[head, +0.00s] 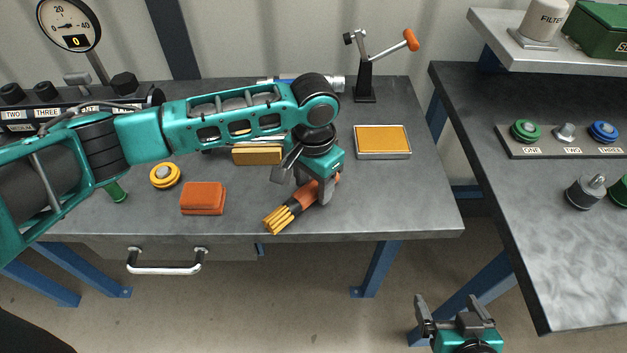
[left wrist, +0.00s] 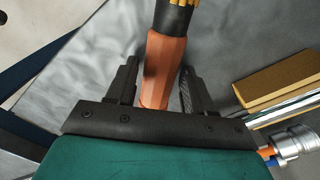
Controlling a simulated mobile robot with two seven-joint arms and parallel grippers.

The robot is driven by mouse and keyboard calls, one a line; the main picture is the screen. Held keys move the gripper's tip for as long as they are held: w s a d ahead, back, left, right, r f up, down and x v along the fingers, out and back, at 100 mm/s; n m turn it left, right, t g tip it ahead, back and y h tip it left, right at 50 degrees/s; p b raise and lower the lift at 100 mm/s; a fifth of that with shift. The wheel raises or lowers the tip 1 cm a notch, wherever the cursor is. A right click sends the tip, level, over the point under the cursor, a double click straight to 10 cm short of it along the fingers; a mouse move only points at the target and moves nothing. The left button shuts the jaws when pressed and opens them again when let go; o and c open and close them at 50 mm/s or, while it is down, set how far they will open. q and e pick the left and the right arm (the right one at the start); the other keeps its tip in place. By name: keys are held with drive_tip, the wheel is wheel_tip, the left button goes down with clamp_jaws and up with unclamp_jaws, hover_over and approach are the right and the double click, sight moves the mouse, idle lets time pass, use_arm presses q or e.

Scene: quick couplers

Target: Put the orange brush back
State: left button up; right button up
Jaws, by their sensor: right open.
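The orange brush (head: 305,193) has an orange handle, a black collar and yellow bristles. It slants over the front middle of the table, bristles toward the lower left. In the left wrist view its handle (left wrist: 165,72) lies between the two fingers of my left gripper (left wrist: 160,75), with a gap showing on the left side. My left gripper (head: 304,180) is open around or just above the handle in the head view and hides part of it. I cannot tell how far the brush is from the tabletop. My right gripper (head: 450,308) is open and empty, low in front of the tables.
A second table (head: 530,220) at right holds a labelled coupler panel (head: 565,151).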

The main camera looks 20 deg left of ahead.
sight(314, 184)
use_arm(q)
drive_tip(key=shift+o, duration=0.9)
wheel_tip(314, 184, up, 12)
drive_tip(key=p, duration=0.1)
drive_tip(key=shift+p, duration=0.35)
